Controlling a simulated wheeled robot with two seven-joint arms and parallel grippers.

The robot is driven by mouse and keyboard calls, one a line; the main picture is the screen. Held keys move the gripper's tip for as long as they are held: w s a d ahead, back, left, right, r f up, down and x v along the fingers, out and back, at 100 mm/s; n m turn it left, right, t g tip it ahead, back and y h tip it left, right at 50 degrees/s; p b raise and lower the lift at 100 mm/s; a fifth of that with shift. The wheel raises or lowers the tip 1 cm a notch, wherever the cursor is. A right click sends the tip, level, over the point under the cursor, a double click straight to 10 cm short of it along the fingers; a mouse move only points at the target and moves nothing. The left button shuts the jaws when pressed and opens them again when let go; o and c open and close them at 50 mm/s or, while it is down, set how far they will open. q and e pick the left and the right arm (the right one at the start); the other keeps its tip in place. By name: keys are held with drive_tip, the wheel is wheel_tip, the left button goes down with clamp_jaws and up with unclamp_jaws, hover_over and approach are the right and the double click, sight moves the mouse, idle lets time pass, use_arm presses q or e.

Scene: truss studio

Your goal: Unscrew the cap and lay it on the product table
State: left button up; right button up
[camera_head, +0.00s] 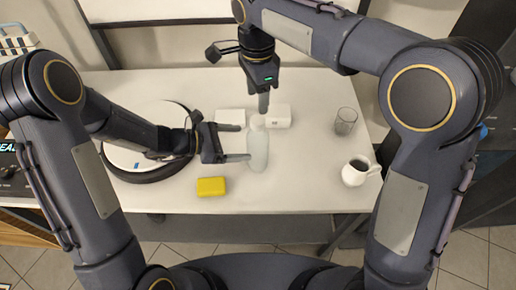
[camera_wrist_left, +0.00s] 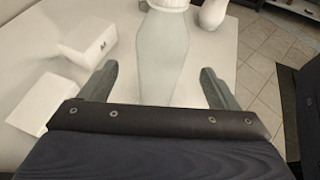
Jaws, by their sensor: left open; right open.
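A pale, translucent bottle (camera_head: 258,150) stands upright on the white table (camera_head: 290,185), with a white cap (camera_head: 258,121) on its top. My left gripper (camera_head: 243,142) is open beside the bottle, coming from the left. In the left wrist view the bottle (camera_wrist_left: 163,60) lies between the spread fingers of the left gripper (camera_wrist_left: 160,80), with gaps on both sides. The cap (camera_wrist_left: 168,4) is cut off by that view's top edge. My right gripper (camera_head: 263,104) points down just above the cap, open; its fingers overlap in the head view, and contact with the cap cannot be told.
Two white boxes (camera_head: 231,116) (camera_head: 279,116) sit behind the bottle. A clear glass (camera_head: 345,121) and a white mug (camera_head: 355,174) with dark contents stand at the right. A yellow block (camera_head: 211,186) lies at the front. A round, dark-rimmed disc (camera_head: 122,158) is at the left.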

sight(259, 143)
use_arm(q)
drive_tip(key=x, duration=0.7)
